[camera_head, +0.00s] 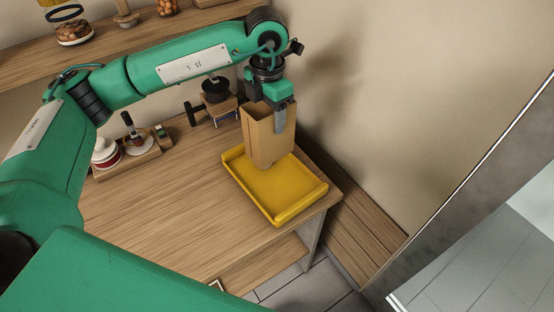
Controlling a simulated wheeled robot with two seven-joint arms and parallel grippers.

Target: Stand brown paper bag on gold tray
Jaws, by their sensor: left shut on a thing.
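A brown paper bag (261,140) is upright over the back part of the gold tray (294,215). My left gripper (281,118) is shut on the bag's upper right side, pointing down. The tray is yellow-gold with a raised rim and lies on the wooden table near its right end. The bag's bottom is close to the tray's floor; I cannot tell whether it touches. My right gripper is not in view.
The wooden table (160,215) is clear to the left of the tray. A wooden holder with jars (105,153) stands at the back left. A shelf (110,45) with jars runs above. The wall is close behind the tray.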

